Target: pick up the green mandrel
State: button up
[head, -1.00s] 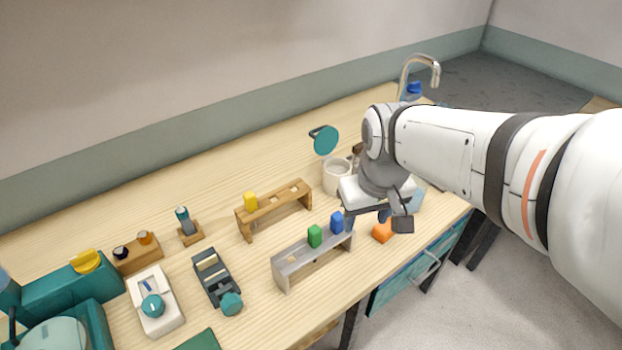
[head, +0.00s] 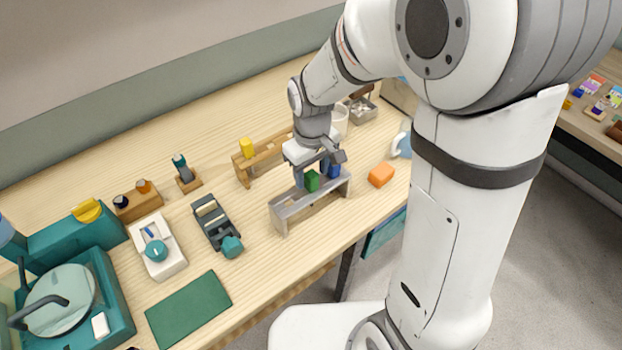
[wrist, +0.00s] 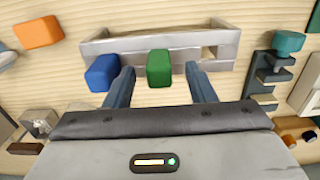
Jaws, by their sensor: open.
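The green mandrel (head: 312,181) stands in the grey metal rack (head: 283,217), beside the blue mandrel (head: 334,171). In the wrist view the green mandrel (wrist: 159,67) shows between the two fingers of my gripper (wrist: 158,78), with a gap on each side. The blue mandrel (wrist: 101,73) is just outside the left finger. The grey rack (wrist: 130,44) lies along the top, with an empty hole to the right. My gripper (head: 312,172) is open and above the rack in the head view. Its fingertips are partly hidden there.
A wooden rack (head: 244,173) with a yellow mandrel (head: 246,148) stands behind the grey rack. A green mat (head: 188,308) lies at front left. Bare table lies between mat and grey rack.

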jog(key=shift+f, duration=0.75)
jog(key=shift+c, duration=0.4)
jog(key=c, duration=1)
